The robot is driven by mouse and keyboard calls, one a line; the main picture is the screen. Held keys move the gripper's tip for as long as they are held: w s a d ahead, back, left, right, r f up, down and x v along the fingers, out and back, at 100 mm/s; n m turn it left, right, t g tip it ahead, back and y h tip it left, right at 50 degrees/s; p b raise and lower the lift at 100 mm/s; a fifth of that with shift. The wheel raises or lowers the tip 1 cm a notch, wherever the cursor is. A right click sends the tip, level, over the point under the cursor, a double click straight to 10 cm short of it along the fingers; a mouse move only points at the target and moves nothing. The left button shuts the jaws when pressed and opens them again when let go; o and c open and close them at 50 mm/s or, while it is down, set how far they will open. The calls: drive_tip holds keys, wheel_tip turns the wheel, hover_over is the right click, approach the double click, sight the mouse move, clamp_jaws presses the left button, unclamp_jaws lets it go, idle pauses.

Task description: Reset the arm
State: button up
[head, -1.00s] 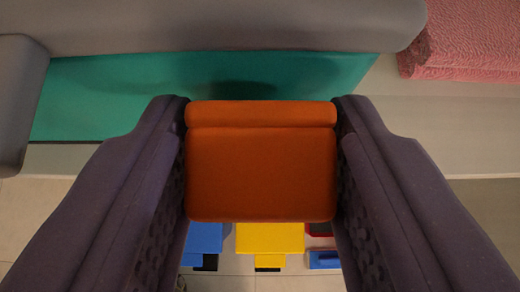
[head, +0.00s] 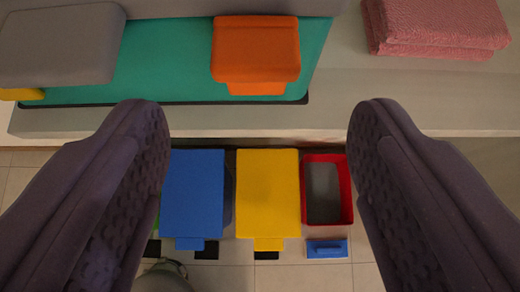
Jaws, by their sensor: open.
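My gripper (head: 258,115) is open and empty, its two dark fingers wide apart at the left and right of the head view. An orange-lidded dispenser (head: 256,48) stands on the teal mat (head: 170,75) beyond the fingertips, apart from both fingers. The mat lies on a pale counter.
Below the counter edge are a blue box (head: 193,193), a yellow box (head: 268,192) and an open red-rimmed box (head: 347,190). A grey block (head: 60,45) is at upper left. A folded pink towel (head: 435,28) lies at upper right on the counter (head: 400,95).

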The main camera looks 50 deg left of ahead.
drive_tip(key=shift+v, duration=0.95)
